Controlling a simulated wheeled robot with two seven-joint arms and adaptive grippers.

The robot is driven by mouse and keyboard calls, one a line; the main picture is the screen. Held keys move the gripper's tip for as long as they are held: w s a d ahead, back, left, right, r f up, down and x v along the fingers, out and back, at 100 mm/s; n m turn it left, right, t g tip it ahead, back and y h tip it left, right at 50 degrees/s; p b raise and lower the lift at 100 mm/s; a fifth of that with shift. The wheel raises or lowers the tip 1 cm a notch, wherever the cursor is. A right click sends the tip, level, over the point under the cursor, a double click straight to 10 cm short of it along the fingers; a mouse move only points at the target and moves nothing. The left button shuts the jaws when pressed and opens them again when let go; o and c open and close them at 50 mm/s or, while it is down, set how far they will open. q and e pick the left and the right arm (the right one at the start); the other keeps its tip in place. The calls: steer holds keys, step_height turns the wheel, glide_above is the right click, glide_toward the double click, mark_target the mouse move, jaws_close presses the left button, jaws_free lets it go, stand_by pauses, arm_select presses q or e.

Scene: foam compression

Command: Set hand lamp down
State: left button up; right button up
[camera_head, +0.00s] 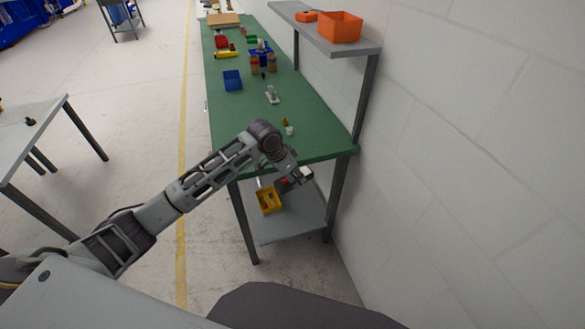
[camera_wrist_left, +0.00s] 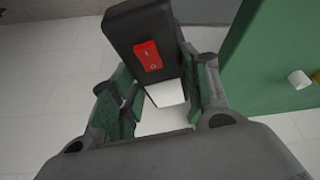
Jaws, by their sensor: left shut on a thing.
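The hand lamp (camera_wrist_left: 145,30) is a black body with a red rocker switch and a pale part lower down. My left gripper (camera_wrist_left: 160,92) is shut on it, with the green-padded fingers on either side. In the head view my left gripper (camera_head: 292,178) is at the near end of the green workbench (camera_head: 285,140), in front of its edge. The lamp is small and partly hidden by the gripper there. In the left wrist view the green bench top (camera_wrist_left: 268,70) is on the right, and the lamp is beside it. My right gripper is not in view.
A small white item (camera_head: 289,130) stands near the bench's near edge. A yellow bin (camera_head: 268,200) is on the lower shelf (camera_head: 300,215). A blue bin (camera_head: 232,80) and several parts lie farther back. A raised shelf with orange bins (camera_head: 339,27) is along the wall. The bench's near left area is bare.

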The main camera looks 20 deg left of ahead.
arm_select(q)
steer(key=s+a+f+n+y, duration=0.1)
steer(key=s+a+f+n, duration=0.1)
steer(key=s+f+n, duration=0.2)
steer(key=s+a+f+n+t+y, duration=0.1)
steer(key=s+a+f+n+y, duration=0.1)
steer(key=s+f, duration=0.7)
steer(key=shift+s+a+f+n, duration=0.2)
steer(key=shift+a+f+n, duration=0.2)
steer(key=shift+f+n, duration=0.9)
steer(key=shift+f+m, duration=0.4)
